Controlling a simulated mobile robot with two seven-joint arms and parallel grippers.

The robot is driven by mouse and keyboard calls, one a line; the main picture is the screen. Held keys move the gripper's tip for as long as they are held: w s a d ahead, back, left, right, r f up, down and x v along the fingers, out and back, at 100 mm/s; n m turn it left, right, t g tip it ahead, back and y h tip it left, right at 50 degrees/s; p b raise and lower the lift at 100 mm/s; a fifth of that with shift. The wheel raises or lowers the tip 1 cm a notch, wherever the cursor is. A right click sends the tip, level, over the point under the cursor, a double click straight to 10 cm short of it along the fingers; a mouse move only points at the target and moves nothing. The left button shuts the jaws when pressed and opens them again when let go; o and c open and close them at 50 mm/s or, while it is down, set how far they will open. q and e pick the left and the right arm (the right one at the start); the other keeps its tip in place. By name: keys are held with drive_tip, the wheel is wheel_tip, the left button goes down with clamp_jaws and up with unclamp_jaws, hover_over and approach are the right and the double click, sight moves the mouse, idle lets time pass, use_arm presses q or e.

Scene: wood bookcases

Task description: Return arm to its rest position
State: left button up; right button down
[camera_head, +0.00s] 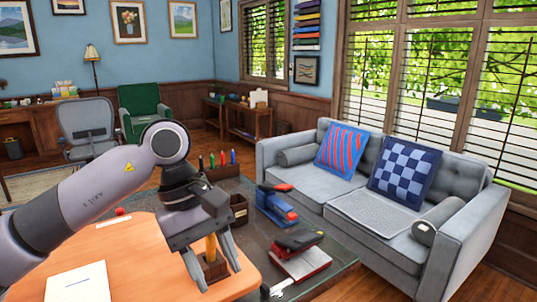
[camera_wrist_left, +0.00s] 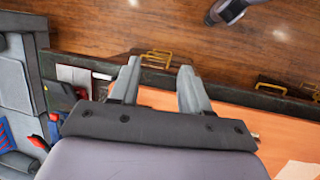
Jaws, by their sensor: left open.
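My left arm comes in from the left in the head view. My left gripper (camera_head: 216,270) is over the right end of the orange tabletop (camera_head: 145,265), with its fingers spread and pointing down. A yellow-brown upright piece (camera_head: 211,246) and a dark brown block or holder (camera_head: 213,269) show between the fingers; I cannot tell how near they are to them. In the left wrist view the gripper (camera_wrist_left: 160,70) is open, with nothing held between its fingers. The orange tabletop (camera_wrist_left: 240,118) and a dark edge with brass-coloured handles (camera_wrist_left: 157,58) lie beyond it. My right gripper is not in view.
A white sheet (camera_head: 78,284) lies on the tabletop. A pen holder (camera_head: 222,172), a blue-and-red stapler (camera_head: 276,205) and a red-and-black device (camera_head: 300,255) are on a dark surface to the right. A grey sofa (camera_head: 385,260) stands beyond. Chairs (camera_head: 86,122) are behind the arm.

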use_arm(q)
drive_tip(key=s+d+n+g+h, duration=0.4)
drive_tip(key=s+d+n+h, duration=0.3)
drive_tip(key=d+n+h, duration=0.65)
drive_tip(key=w+a+f+n+t+y, duration=0.1)
drive_tip(key=w+a+f+n+t, duration=0.25)
drive_tip(key=n+t, duration=0.6)
drive_tip(key=w+a+f+n+t+y, duration=0.2)
drive_tip(key=a+f+n+t, duration=0.3)
drive_tip(key=n, duration=0.7)
drive_tip(key=w+a+f+n+t+y, duration=0.1)
drive_tip(key=w+a+f+n+t, duration=0.3)
drive_tip(key=n+t, duration=0.6)
drive_tip(key=s+a+f+n+g+y, duration=0.4)
drive_tip(key=s+f+n, duration=0.4)
drive_tip(key=f, duration=0.3)
drive_tip(key=s+a+f+n+g+y, duration=0.4)
drive_tip(key=s+a+f+n+y, duration=0.2)
drive_tip(key=s+a+f+n, duration=0.3)
wheel_tip(320, 180, down, 3)
drive_tip(key=shift+s+a+r+n+y, duration=0.1)
drive_tip(key=shift+s+a+n+y, duration=0.1)
drive_tip(key=shift+n+y, duration=0.25)
